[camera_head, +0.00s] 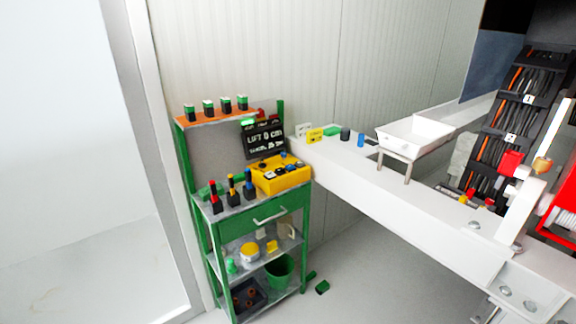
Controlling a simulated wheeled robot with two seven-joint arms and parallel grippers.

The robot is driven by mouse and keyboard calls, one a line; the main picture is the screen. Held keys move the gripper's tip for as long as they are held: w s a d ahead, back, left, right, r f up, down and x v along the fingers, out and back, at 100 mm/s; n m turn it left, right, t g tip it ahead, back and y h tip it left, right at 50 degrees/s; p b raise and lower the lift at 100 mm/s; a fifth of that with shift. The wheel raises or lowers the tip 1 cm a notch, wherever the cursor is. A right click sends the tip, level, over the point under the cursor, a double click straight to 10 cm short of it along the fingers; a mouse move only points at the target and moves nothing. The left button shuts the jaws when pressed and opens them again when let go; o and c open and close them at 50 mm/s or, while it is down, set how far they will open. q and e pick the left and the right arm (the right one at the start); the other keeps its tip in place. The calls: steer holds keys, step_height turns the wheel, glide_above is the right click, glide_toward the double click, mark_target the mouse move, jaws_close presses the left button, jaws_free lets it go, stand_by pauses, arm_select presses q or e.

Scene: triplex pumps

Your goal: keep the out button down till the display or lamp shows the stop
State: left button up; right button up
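A yellow control box (283,182) with several small dark, blue and light controls on top sits on the green cart's upper worktop. I cannot tell which control is the out button. A black display (264,140) stands behind the box and reads "LIFT 0 cm", with smaller lines above and below too small to read. A green light (248,122) shows at the display's upper left, and a red piece is near its top right. Neither of my grippers is in view, and nothing touches the box.
The green cart (254,224) holds several dark bottles, tools and a green bucket (280,270). A white beam (400,195) runs right from the cart, carrying a white tray (415,133) and small items. Red and white machinery stands at right. Floor left of the cart is clear.

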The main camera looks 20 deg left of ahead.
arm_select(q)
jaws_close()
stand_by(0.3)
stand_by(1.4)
